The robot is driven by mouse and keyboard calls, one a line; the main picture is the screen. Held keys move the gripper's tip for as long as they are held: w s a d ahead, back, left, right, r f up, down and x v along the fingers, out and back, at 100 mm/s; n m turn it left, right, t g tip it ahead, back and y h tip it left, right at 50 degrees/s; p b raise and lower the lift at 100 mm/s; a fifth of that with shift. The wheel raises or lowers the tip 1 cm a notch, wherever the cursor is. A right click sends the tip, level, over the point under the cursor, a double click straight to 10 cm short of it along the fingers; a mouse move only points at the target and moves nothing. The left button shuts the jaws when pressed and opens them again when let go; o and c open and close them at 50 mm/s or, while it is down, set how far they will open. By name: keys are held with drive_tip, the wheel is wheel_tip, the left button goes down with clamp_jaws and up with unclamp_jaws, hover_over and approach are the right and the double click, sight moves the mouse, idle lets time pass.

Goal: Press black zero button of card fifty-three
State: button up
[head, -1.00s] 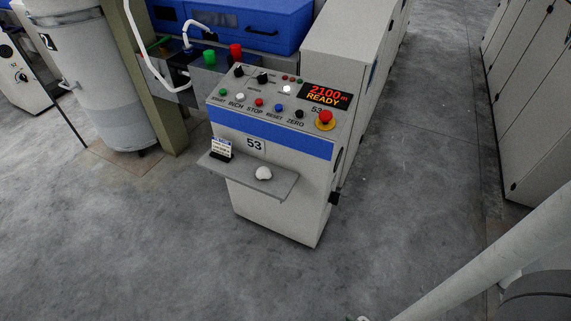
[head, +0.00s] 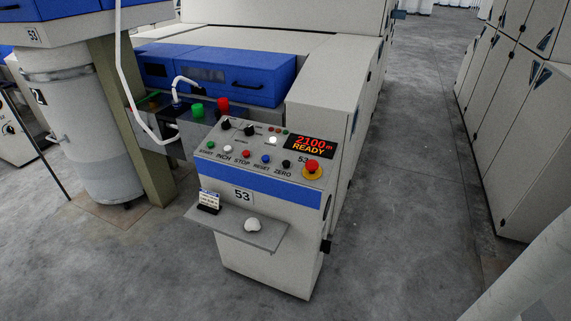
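The black zero button (head: 286,164) is on the panel's lower row, above the label ZERO. It sits between the blue reset button (head: 266,158) and the red emergency stop on a yellow base (head: 312,168). The display (head: 310,146) reads 2100 m READY in red and yellow. Nothing covers the button. My gripper is not in view; only a pale part of my arm shows at the lower right.
A grey shelf (head: 262,241) juts from the console's front, with a white lump (head: 252,225) and a small sign (head: 209,201) on it. A grey cylinder (head: 95,140) stands left. Cabinets (head: 515,130) line the right. Floor in front and the right aisle are clear.

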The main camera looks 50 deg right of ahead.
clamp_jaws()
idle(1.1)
